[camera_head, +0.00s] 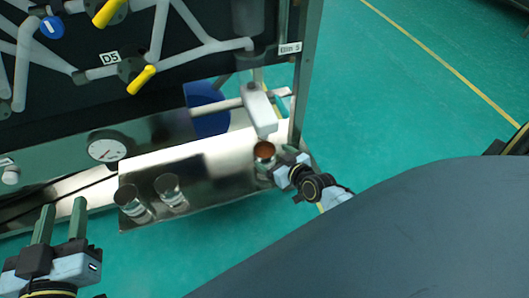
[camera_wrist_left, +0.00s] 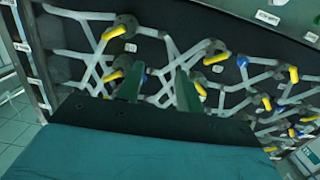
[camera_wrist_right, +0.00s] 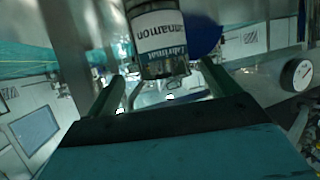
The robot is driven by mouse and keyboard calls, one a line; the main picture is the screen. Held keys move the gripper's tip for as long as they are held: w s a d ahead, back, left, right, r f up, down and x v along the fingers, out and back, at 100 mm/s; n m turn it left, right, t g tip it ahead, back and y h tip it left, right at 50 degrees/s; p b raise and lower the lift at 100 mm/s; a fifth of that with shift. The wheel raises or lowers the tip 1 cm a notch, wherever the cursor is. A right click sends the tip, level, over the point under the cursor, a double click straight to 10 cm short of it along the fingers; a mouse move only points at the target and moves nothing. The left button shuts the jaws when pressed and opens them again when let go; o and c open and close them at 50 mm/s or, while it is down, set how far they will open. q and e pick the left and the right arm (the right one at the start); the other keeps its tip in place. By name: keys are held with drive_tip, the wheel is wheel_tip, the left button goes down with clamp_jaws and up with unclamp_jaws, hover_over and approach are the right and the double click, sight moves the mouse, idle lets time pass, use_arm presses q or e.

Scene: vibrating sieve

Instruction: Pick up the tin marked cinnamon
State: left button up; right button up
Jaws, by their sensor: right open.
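The cinnamon tin (camera_wrist_right: 160,40) shows upside down in the right wrist view, with a white label on which "nnamon" is readable. It stands just beyond and between the finger ends. In the head view the tin (camera_head: 264,151) has a reddish-brown top and sits at the right end of the metal shelf. My right gripper (camera_head: 280,167) is right beside it, open; its fingers (camera_wrist_right: 160,82) are spread in its wrist view. I cannot tell whether they touch the tin. My left gripper (camera_head: 61,212) is open and empty at lower left, its fingers (camera_wrist_left: 158,85) pointing at the pipe panel.
Two clear-sided containers (camera_head: 133,203) and (camera_head: 171,191) stand on the left of the shelf (camera_head: 215,190). A light grey box-like spout (camera_head: 260,110) hangs just above the tin. A frame post (camera_head: 303,90) rises behind. Green floor right of the post is open.

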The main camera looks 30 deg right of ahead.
sight(259, 148)
drive_tip(key=b+x, duration=0.2)
drive_tip(key=x, duration=0.1)
drive_tip(key=shift+w+a+f, duration=0.2)
drive_tip(key=shift+w, duration=0.05)
drive_tip(key=shift+w+f+b, duration=0.25)
drive_tip(key=shift+w+b, duration=0.25)
drive_tip(key=shift+w, duration=0.05)
use_arm(q)
wheel_tip(259, 148, up, 9)
drive_tip(key=s+t+h, duration=0.2)
drive_tip(key=t, duration=0.5)
drive_tip(key=shift+s+d+r, duration=0.15)
drive_tip(key=shift+d, duration=0.3)
use_arm(e)
drive_tip(key=shift+w, duration=0.15)
drive_tip(key=c, duration=1.2)
drive_tip(key=shift+r, duration=0.15)
